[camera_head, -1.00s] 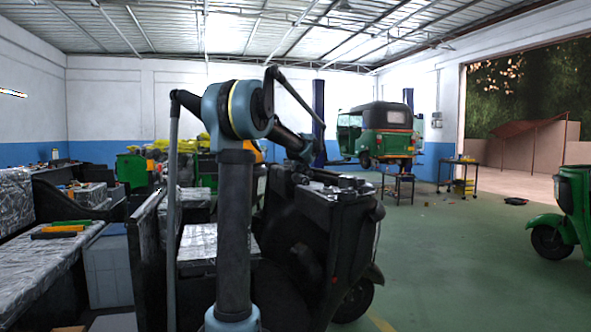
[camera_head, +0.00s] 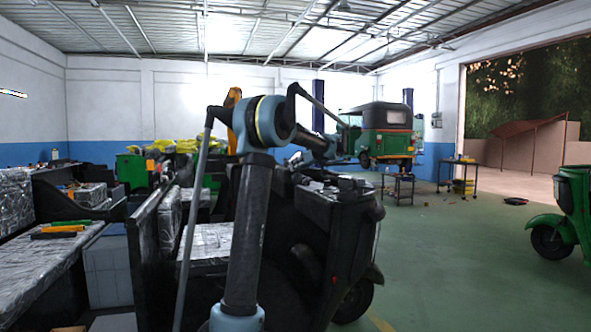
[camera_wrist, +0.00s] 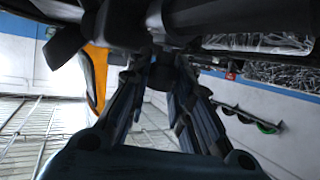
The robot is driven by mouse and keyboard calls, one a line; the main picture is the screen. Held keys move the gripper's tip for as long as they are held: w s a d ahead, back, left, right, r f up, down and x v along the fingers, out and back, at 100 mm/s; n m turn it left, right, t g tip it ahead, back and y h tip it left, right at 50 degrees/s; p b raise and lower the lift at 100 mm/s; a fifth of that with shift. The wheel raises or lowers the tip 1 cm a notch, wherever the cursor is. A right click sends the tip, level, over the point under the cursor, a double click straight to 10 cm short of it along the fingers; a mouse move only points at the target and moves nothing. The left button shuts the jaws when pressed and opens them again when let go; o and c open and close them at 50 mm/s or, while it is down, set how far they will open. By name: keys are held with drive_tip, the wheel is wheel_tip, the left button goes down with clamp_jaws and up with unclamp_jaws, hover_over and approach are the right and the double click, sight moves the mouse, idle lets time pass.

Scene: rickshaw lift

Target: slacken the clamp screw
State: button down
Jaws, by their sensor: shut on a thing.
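In the wrist view, the two dark fingers of my gripper (camera_wrist: 161,76) reach away and close in on a small dark part (camera_wrist: 162,58), which seems to be the clamp screw. Its shape is hard to make out, as it is dark against other dark parts. A dark bar with a knob-like end (camera_wrist: 65,42) crosses the upper left, beside an orange upright (camera_wrist: 96,74). In the head view, my arm stands in front of the orange upright (camera_head: 233,100). My gripper's fingers and the screw cannot be made out there.
A dark rickshaw body (camera_head: 318,225) stands close by on the right, with loose parts (camera_head: 345,184) on top. A workbench (camera_head: 35,255) and grey bin (camera_head: 107,265) are at left. A raised green rickshaw (camera_head: 385,140) is behind.

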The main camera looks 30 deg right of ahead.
drive_tip(key=shift+a, duration=0.1)
drive_tip(key=c, duration=1.4)
unclamp_jaws()
drive_tip(key=v, duration=1.1)
drive_tip(key=shift+s+r, duration=0.2)
drive_tip(key=shift+s, duration=0.15)
